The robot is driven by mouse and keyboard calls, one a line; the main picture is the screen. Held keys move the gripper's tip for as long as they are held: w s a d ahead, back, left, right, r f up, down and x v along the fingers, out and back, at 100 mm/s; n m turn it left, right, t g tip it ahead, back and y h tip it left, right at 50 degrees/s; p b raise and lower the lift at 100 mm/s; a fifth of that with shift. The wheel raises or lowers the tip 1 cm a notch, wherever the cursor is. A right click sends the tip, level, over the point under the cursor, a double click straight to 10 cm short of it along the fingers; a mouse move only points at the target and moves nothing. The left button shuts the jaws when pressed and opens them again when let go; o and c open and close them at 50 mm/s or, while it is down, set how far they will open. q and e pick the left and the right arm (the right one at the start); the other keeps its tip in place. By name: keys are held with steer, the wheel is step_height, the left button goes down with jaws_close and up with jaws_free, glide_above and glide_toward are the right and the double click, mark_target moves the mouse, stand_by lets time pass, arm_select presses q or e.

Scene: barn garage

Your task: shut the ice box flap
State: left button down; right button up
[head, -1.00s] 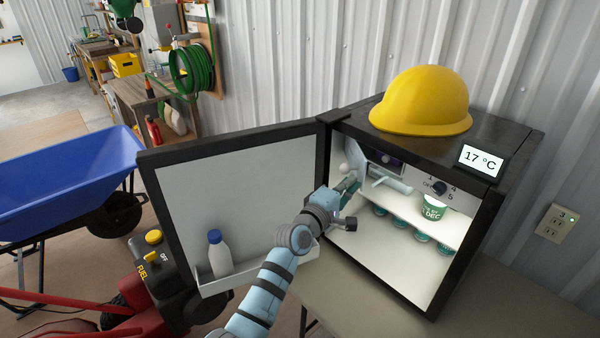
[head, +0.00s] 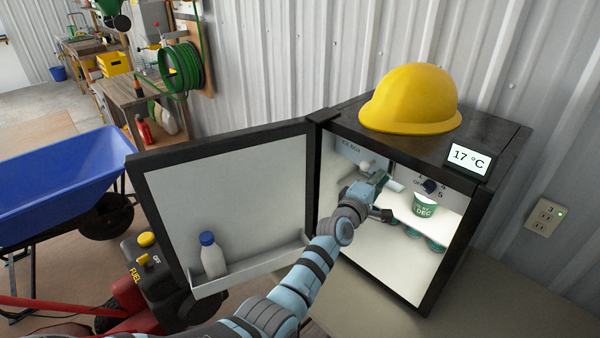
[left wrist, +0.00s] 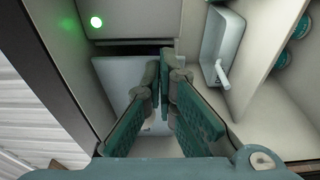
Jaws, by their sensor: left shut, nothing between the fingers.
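The ice box flap (head: 349,150) is a white panel labelled ICE BOX, at the upper left inside the small open fridge (head: 410,290). A round pale knob (head: 366,167) shows at its lower part. My left gripper (head: 382,178) is shut and empty, inside the fridge at the flap's lower right, and hides part of it. In the left wrist view the shut fingers (left wrist: 160,60) point at a white panel (left wrist: 112,72), with a dark strip at its far end. I cannot tell whether the flap is flush or whether the fingers touch it. My right gripper is not in view.
The fridge door (head: 235,190) stands wide open at left, with a bottle (head: 212,260) in its rack. A white handled part (left wrist: 220,48) is close beside the fingers. A green-labelled tub (head: 424,206) is on the shelf. A yellow helmet (head: 412,98) lies on the fridge top.

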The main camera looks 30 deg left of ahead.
arm_select(q)
steer(key=shift+s, duration=0.1)
stand_by(0.3)
steer(key=m, duration=0.2)
glide_toward(363, 169)
steer(key=s+a+r, duration=0.3)
steer(key=s+r+g, duration=0.1)
steer(key=s+r, duration=0.1)
steer(key=shift+n+g+h, duration=0.4)
steer(key=shift+g+h, duration=0.2)
steer(key=shift+g, duration=0.1)
steer(key=x, duration=0.4)
steer(key=f+x, duration=0.1)
steer(key=x, duration=0.3)
steer(key=f+x, duration=0.1)
steer(key=x, duration=0.4)
steer(key=shift+s+d, duration=0.15)
steer(key=shift+d, duration=0.15)
